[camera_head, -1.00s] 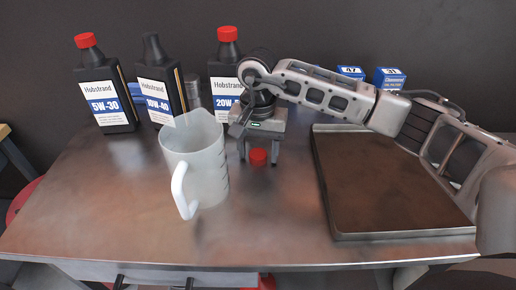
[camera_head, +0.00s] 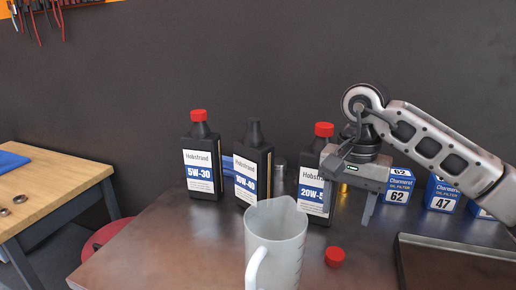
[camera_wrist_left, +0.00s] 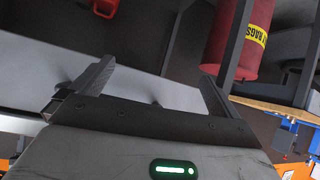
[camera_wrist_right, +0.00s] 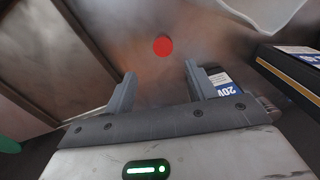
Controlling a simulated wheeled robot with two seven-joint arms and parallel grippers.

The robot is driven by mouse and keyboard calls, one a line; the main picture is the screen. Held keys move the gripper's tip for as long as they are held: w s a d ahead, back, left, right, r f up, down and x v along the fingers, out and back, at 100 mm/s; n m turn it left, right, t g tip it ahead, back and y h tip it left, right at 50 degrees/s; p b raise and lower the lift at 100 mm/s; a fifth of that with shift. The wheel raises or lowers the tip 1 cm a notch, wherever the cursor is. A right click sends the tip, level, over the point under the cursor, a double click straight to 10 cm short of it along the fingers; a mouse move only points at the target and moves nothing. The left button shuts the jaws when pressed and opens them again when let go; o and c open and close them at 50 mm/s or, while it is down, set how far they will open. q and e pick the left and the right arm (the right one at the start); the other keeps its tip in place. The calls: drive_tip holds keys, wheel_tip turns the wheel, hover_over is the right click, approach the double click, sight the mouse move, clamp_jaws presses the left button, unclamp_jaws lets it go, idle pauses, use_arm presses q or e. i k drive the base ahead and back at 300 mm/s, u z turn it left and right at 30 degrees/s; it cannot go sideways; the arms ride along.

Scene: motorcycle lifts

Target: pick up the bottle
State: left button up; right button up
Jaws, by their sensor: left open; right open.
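Three black oil bottles stand upright in a row: 5W-30 with a red cap (camera_head: 201,160), 10W-40 with a bare black neck (camera_head: 253,165), and 20W-5… with a red cap (camera_head: 315,180). A loose red cap (camera_head: 334,257) lies on the table. My right gripper (camera_head: 349,203) is open and empty, pointing down above the table, and partly covers the 20W bottle's right side. In the right wrist view the loose cap (camera_wrist_right: 162,45) shows beyond the open fingers, and part of the 20W bottle (camera_wrist_right: 219,86) shows beside the right finger. My left gripper (camera_wrist_left: 155,78) is open and empty, off to the side.
A translucent pitcher (camera_head: 275,245) stands in front of the bottles. Blue oil filter boxes (camera_head: 440,195) stand at the right behind a dark tray (camera_head: 455,262). A wooden bench (camera_head: 60,185) is at left. A red rags bin (camera_wrist_left: 238,42) shows in the left wrist view.

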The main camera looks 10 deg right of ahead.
sight(254, 158)
drive_tip(key=k, duration=1)
